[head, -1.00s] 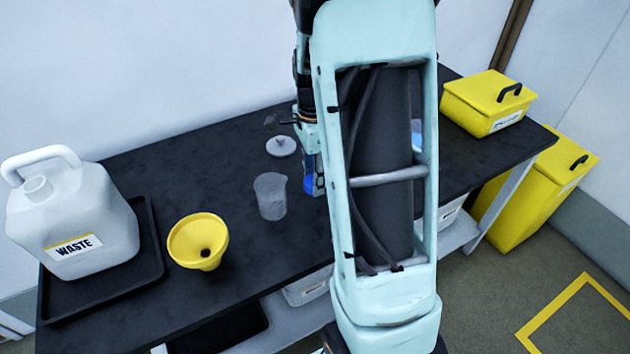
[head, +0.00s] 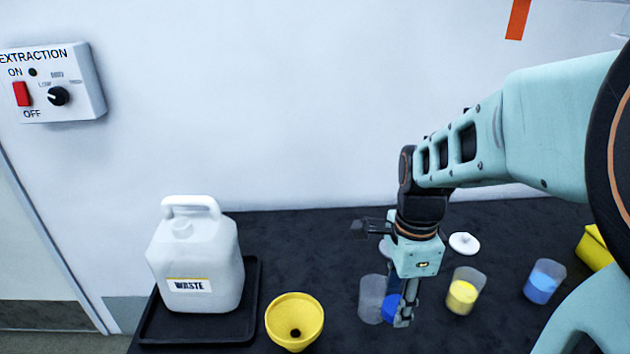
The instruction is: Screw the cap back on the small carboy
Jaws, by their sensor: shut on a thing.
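The white carboy labelled WASTE (head: 200,262) stands upright at the left; its neck (head: 183,230) shows no cap. A white round lid with a knob (head: 463,243) lies on the bench right of my gripper. Another pale disc (head: 384,248) is mostly hidden behind my wrist; I cannot tell which is the carboy's cap. My gripper (head: 404,312) points down and is shut on a blue-filled vessel (head: 390,308), mostly hidden by the fingers. I cannot tell whether it touches the bench.
The carboy stands on a black tray (head: 200,337). A yellow funnel (head: 295,318) is in front. A clear beaker (head: 371,298) stands beside the held vessel. Beakers with yellow (head: 462,293) and blue (head: 541,284) contents stand at right. A yellow box (head: 596,248) is at the right edge.

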